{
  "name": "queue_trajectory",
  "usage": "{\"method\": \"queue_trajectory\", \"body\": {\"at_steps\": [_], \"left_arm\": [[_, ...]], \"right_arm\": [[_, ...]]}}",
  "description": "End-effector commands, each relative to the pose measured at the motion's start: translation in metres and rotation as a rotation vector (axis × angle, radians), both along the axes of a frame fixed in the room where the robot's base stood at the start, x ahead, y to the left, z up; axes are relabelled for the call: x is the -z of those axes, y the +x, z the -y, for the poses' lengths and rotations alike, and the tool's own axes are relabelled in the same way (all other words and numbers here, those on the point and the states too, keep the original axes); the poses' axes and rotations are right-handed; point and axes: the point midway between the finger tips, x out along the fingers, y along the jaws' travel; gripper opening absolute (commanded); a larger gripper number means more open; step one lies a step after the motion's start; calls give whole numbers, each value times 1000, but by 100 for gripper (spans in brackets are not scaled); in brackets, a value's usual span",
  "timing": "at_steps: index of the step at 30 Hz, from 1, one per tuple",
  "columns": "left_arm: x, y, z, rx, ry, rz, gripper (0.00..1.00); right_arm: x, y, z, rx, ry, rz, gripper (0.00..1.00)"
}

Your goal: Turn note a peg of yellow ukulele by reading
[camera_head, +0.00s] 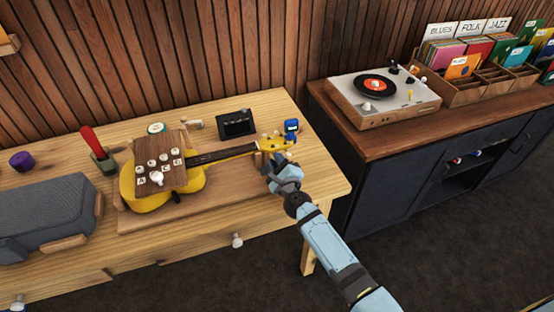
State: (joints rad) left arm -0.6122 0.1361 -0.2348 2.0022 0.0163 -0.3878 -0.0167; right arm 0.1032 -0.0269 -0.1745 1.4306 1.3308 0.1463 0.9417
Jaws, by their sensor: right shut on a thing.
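The yellow ukulele (148,198) lies on a wooden board on the workbench, its neck pointing right. Its yellow headstock (272,146) has pale pegs along its edges. A blue tuner (291,127) with a dark screen is on the far right end of the headstock; its reading is too small to tell. My right gripper (272,162) is at the near side of the headstock, shut on a tuning peg there. The gripper hides the peg, so its letter cannot be told. A brown block (150,150) with lettered white knobs, among them A, C and G, covers part of the body. My left gripper is not in view.
A small black device (237,124) stands behind the neck. A grey case (45,215), a red-handled tool (92,140) and a purple roll (21,161) are at left. A record player (350,100) and record crates stand on the dark cabinet at right.

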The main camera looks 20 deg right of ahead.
Motion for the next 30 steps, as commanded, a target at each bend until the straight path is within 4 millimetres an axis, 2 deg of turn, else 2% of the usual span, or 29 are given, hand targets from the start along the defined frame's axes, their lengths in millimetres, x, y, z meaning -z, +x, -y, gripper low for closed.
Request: {"method": "queue_trajectory", "body": {"at_steps": [12, 27, 28, 29, 30], "left_arm": [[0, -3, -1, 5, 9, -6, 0], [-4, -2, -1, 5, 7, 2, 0], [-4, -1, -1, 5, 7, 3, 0], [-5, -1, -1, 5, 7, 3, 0], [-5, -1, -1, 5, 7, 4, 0]], "right_arm": [[0, 0, 0, -1, -168, 5, 0], [1, 0, 0, 1, -185, 6, 0], [1, 0, 0, 1, -185, 6, 21], [1, 0, 0, 1, -185, 6, 28], [1, 0, 0, 1, -185, 6, 30]]}}
